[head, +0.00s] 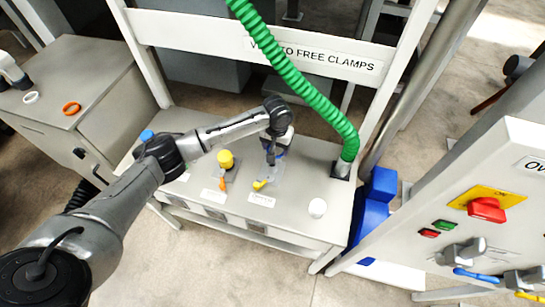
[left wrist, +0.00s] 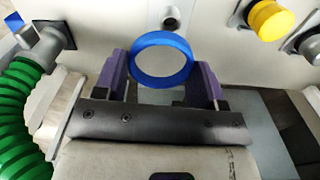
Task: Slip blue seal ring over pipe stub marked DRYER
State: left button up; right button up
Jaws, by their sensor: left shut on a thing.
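My left gripper (head: 272,155) reaches over the grey bench, pointing down. In the left wrist view its purple fingers are shut on the blue seal ring (left wrist: 135,60), which shows as a full open circle between the fingertips. In the head view the ring is too small and hidden to make out well. A short metal pipe stub (left wrist: 170,18) stands on the panel just beyond the ring in the left wrist view, apart from it in the picture. I cannot read the small labels (head: 262,200) on the bench front, so I cannot tell which stub is marked DRYER. My right gripper is not in view.
A yellow-capped stub (head: 225,159) stands left of the gripper. A green hose (head: 335,118) rises at the right. A white ring (head: 31,97) and an orange ring (head: 71,108) lie on the left cabinet.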

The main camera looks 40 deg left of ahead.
pick_arm(q)
jog(key=shift+n, duration=0.4)
jog(key=a+f+b, duration=0.1)
jog(key=f, duration=0.1)
jog(key=w+a+f+b, duration=0.1)
jog(key=f+b, duration=0.1)
jog(key=w+a+f+b, duration=0.1)
jog(key=f, duration=0.2)
jog(key=shift+w+a+b, duration=0.2)
jog(key=shift+a+b, duration=0.1)
jog(key=shift+b, duration=0.1)
notch_tip(320, 180, down, 5)
jog(key=b, duration=0.6)
jog(key=shift+f, duration=0.1)
jog(key=shift+p, duration=0.35)
jog(key=shift+f, duration=0.55)
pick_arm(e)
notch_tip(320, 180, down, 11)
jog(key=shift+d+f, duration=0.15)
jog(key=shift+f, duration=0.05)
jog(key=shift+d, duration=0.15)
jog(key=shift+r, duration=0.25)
